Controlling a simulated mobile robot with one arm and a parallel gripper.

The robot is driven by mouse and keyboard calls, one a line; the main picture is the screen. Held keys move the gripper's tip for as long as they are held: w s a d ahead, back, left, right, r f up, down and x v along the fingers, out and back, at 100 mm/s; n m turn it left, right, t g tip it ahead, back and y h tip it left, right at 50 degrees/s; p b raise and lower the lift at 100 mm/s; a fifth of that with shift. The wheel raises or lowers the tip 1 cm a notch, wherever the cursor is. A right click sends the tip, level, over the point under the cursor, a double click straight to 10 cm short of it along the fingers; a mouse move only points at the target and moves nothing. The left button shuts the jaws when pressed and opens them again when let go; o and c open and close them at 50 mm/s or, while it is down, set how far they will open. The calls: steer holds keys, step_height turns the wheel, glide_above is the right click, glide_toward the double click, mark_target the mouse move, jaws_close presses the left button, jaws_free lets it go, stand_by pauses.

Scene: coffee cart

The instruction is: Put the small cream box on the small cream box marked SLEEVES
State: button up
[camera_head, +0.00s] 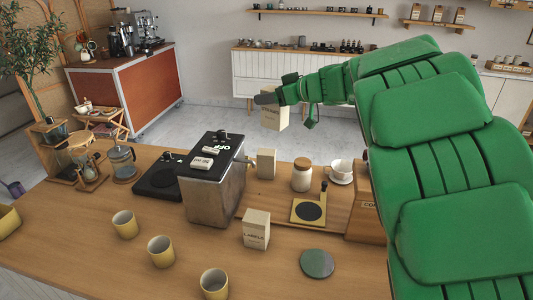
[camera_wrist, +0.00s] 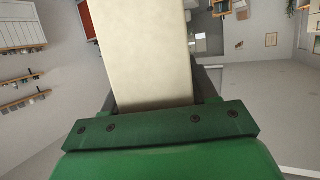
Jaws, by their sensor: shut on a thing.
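My gripper (camera_head: 268,99) is shut on a small cream box (camera_head: 275,117), held in the air beyond the far edge of the counter. The held box (camera_wrist: 147,55) fills the middle of the wrist view, between the fingers. A cream box with print reading LABELS (camera_head: 256,229) stands on the counter in front. Another plain-looking cream box (camera_head: 266,163) stands right of the metal machine. No marking SLEEVES is readable on any box in view.
The metal machine (camera_head: 214,190) carries small items on top. A lidded jar (camera_head: 302,177), a white cup (camera_head: 341,169) and a yellow tray with a black disc (camera_head: 308,210) are to its right. Yellow cups (camera_head: 161,250) and a green disc (camera_head: 317,262) lie in front.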

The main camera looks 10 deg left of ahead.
mark_target(271, 111)
step_height(271, 111, down, 5)
steer(key=shift+w+d, duration=0.1)
steer(key=shift+w, duration=0.05)
steer(key=shift+w+a+f, duration=0.9)
steer(key=shift+w+f, duration=1.2)
steer(key=shift+f, duration=0.1)
steer(key=shift+w+a+f, duration=0.9)
steer(key=shift+w+f, duration=1.25)
steer(key=shift+w+a+f, duration=0.9)
steer(key=shift+w+f, duration=1.2)
steer(key=shift+f, duration=0.1)
steer(key=shift+f, duration=0.1)
steer(key=o, duration=1.1)
